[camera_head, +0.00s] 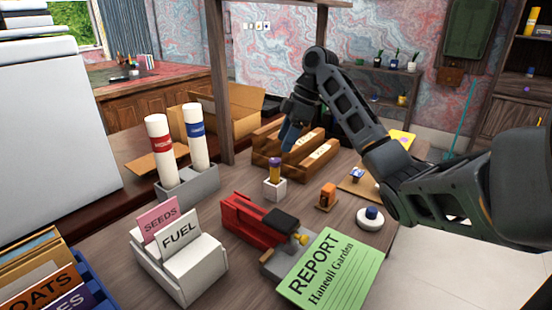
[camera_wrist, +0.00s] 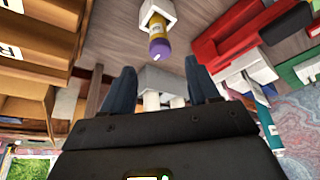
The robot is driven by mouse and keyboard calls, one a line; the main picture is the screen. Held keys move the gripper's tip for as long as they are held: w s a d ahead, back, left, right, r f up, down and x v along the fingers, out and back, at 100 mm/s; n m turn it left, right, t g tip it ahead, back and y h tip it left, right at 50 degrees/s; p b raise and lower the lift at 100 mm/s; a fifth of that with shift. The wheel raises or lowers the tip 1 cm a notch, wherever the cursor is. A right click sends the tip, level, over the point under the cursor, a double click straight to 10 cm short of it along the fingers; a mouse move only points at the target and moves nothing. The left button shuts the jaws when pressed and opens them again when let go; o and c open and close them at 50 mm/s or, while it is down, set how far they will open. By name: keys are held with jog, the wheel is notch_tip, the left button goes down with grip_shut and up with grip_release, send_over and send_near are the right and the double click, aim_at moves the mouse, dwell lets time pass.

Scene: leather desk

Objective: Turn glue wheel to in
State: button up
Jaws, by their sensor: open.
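A glue stick (camera_head: 275,171) with a yellow body and purple end stands upright in a small white block holder (camera_head: 274,189) on the desk. In the wrist view the glue stick (camera_wrist: 157,34) shows its purple end with a small pale tip (camera_wrist: 159,57), and the holder (camera_wrist: 158,10) is behind it. I cannot make out a separate wheel. My gripper (camera_head: 290,137) is just above and slightly right of the glue stick in the head view.
A red stapler-like tool (camera_head: 245,218) and a green report card (camera_head: 331,272) lie in front. A grey holder (camera_head: 188,188) with two white tubes stands left, and a white card box (camera_head: 180,262) front left. Wooden trays (camera_head: 312,158) sit behind; an orange stamp-like item (camera_head: 327,196) stands right.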

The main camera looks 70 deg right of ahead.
aim_at(276, 160)
jog(key=shift+x, duration=2.95)
jog(key=c, duration=1.1)
